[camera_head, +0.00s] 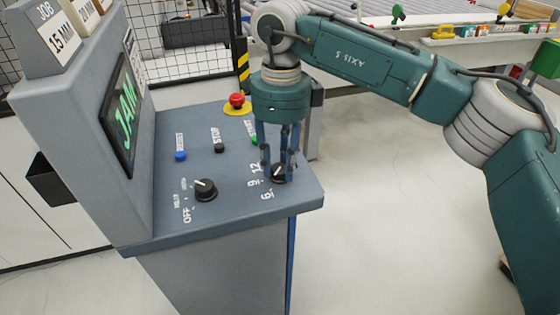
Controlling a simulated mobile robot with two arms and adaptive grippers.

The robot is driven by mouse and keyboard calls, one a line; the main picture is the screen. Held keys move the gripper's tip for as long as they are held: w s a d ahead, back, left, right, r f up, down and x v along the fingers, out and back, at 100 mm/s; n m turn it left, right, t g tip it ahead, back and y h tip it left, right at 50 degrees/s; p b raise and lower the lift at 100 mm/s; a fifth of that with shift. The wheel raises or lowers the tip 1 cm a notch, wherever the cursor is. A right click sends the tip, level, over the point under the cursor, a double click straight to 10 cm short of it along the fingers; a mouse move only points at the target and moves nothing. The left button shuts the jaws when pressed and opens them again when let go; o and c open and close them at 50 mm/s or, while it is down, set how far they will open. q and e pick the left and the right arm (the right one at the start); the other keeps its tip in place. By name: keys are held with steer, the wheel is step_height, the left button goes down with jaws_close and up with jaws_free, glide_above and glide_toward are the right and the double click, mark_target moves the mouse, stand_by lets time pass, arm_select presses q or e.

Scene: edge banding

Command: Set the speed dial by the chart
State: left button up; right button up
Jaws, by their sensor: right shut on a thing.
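The speed dial (279,177) is a black knob at the right end of the sloping control panel, beside the marks 6, 9 and 12. My right gripper (279,168) points straight down over it and is shut on it, with the fingers around the knob. The fingers partly cover the knob, and I cannot tell exactly which mark its white pointer faces. A white chart (133,52) is on the console's upright beside the screen, too small and steep to read. A sign marked JOB holds a 15 MM card (63,39). My left gripper is not in view.
The screen (123,115) reads JAM in green. The panel also has another black knob (205,190) marked OFF, a blue button (181,156), a black STOP button (219,147), a partly hidden green button (255,141) and a red emergency button (237,101). A roller conveyor stands behind.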

mark_target(281, 166)
steer(key=o, duration=1.1)
steer(key=shift+o, duration=0.2)
step_height(281, 166, up, 12)
steer(key=shift+w, duration=0.2)
steer(key=shift+d, duration=0.1)
